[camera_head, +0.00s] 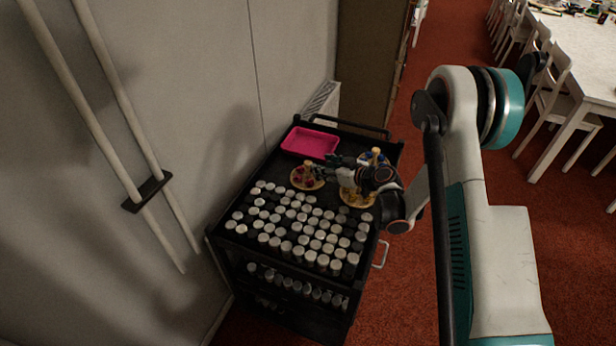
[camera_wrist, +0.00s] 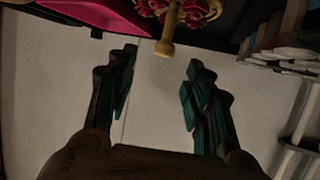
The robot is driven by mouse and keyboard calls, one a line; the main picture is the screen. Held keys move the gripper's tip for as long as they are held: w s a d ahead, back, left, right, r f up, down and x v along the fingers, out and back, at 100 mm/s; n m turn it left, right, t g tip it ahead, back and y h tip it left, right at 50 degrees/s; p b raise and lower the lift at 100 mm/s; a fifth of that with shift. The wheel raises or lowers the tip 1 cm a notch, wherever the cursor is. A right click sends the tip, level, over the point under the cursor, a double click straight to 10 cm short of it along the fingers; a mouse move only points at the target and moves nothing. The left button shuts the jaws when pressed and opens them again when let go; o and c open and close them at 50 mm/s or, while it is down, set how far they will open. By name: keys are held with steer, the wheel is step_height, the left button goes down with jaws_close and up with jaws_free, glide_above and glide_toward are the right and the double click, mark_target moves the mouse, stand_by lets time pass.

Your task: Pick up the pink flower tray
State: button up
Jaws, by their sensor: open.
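The pink flower tray (camera_head: 307,184) is a small round wooden tray with pinkish-red flowers, standing on the black trolley top. In the wrist view, its wooden post with a round knob (camera_wrist: 164,48) rises among pink-red flowers (camera_wrist: 203,8) at the top edge. My gripper (camera_head: 322,172) is at the tray's right side in the head view. In the wrist view my gripper (camera_wrist: 161,75) has its dark green fingers spread with nothing between them. The knob lies just beyond the fingertips, roughly centred between them. Whether the fingers touch the tray cannot be told.
A bright pink rectangular bin (camera_head: 310,143) sits behind the tray. A round tray with yellow items (camera_head: 352,203) is at the right, partly under my arm. Many white-capped jars (camera_head: 300,225) crowd the front. A wall (camera_head: 215,90) borders the left.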

mark_target(307, 162)
steer(key=x, duration=0.3)
steer(key=shift+w+a+f+b, duration=0.2)
steer(key=shift+w+a+b, duration=0.05)
steer(key=shift+b, duration=0.05)
steer(key=b+x, duration=0.2)
steer(key=x, duration=0.3)
steer(key=shift+s+a+f, duration=0.1)
steer(key=shift+a+f, duration=0.05)
jaws_close()
